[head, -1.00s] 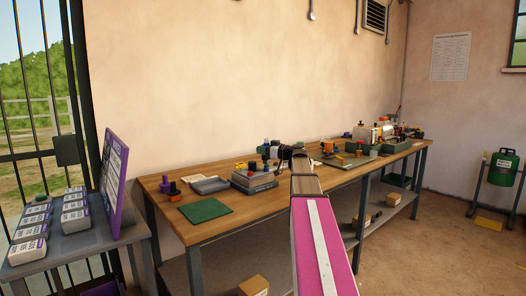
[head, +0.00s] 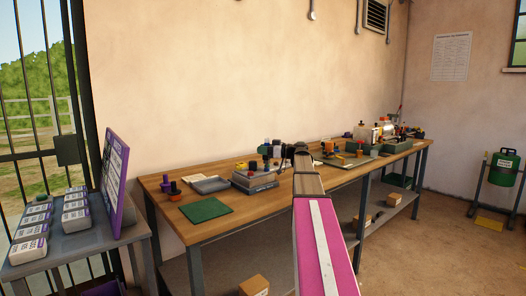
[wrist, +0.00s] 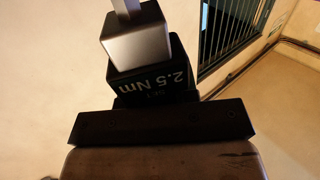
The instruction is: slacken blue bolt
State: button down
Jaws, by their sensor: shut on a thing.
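My gripper (wrist: 160,122) shows in the wrist view as a wide dark bar, shut on a black torque tool (wrist: 155,84) marked "2.5 Nm", its lettering upside down. A grey metal block (wrist: 136,42) and a narrow shaft extend from the tool toward the top edge. The fingertips cannot be made out. In the head view my pink and brown arm reaches over the workbench (head: 255,208), and its far end is among small dark items near the bench middle. No blue bolt can be made out.
A grey box unit (head: 255,179) with coloured knobs stands left of my arm. A green mat (head: 205,209), a grey tray (head: 211,184) and dark knobbed parts lie farther left. More equipment fills the right end. A side table (head: 70,243) holds several labelled boxes.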

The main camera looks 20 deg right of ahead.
jog(key=shift+s+a+n+g+y, duration=0.15)
jog(key=shift+n+g+y, duration=0.6)
jog(key=shift+g, duration=0.45)
jog(key=shift+n, duration=0.25)
jog(key=shift+s+n+g+y, duration=0.1)
jog(key=shift+n+g+y, duration=0.5)
jog(key=shift+g, duration=0.8)
jog(key=c, duration=0.8)
grip_release()
jog(key=shift+n+g, duration=0.3)
